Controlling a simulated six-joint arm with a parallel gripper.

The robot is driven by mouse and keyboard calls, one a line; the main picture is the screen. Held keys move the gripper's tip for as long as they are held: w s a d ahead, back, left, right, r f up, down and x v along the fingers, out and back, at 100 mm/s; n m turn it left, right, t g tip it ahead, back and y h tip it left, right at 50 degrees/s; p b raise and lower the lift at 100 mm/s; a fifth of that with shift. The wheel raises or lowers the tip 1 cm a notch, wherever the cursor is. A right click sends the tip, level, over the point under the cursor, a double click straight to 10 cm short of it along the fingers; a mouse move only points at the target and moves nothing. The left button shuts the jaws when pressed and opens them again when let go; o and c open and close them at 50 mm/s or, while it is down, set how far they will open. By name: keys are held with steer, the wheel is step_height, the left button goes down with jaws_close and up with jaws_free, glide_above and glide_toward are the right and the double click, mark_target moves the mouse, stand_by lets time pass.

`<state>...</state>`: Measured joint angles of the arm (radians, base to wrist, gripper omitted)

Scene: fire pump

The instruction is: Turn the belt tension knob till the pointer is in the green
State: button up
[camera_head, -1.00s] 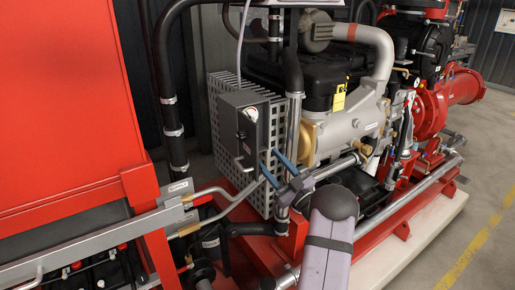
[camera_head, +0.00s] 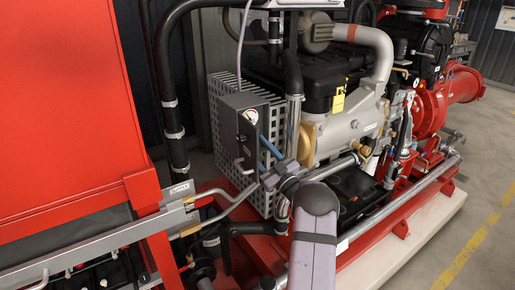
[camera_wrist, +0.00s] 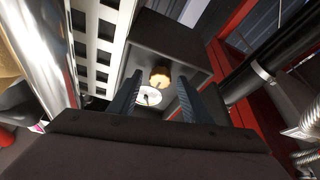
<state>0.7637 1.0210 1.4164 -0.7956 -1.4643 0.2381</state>
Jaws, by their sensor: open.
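A dark grey control box (camera_head: 247,140) stands in front of a white perforated guard. On its face is a small round gauge (camera_head: 250,117), pale with some green. In the wrist view the white dial (camera_wrist: 148,96) shows beside a ribbed brass-coloured knob (camera_wrist: 160,77). My gripper (camera_head: 261,147) is open in front of the box face. In the wrist view its two blue-grey fingers (camera_wrist: 160,84) stand on either side of the knob, with gaps showing. Whether the fingertips reach the knob's depth I cannot tell. The dial's pointer is too small to read.
The white perforated guard (camera_head: 222,100) is right behind the box. A red cabinet (camera_head: 60,100) fills the left.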

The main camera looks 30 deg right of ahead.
steer(key=c, duration=1)
steer(key=shift+m+h+b, duration=0.35)
steer(key=shift+m+h, duration=0.25)
steer(key=shift+m, duration=0.4)
steer(key=shift+c, duration=0.2)
steer(key=o, duration=1)
steer(key=shift+o, duration=0.2)
steer(key=b+v, duration=0.2)
steer(key=v, duration=0.5)
steer(key=shift+s+f, duration=0.15)
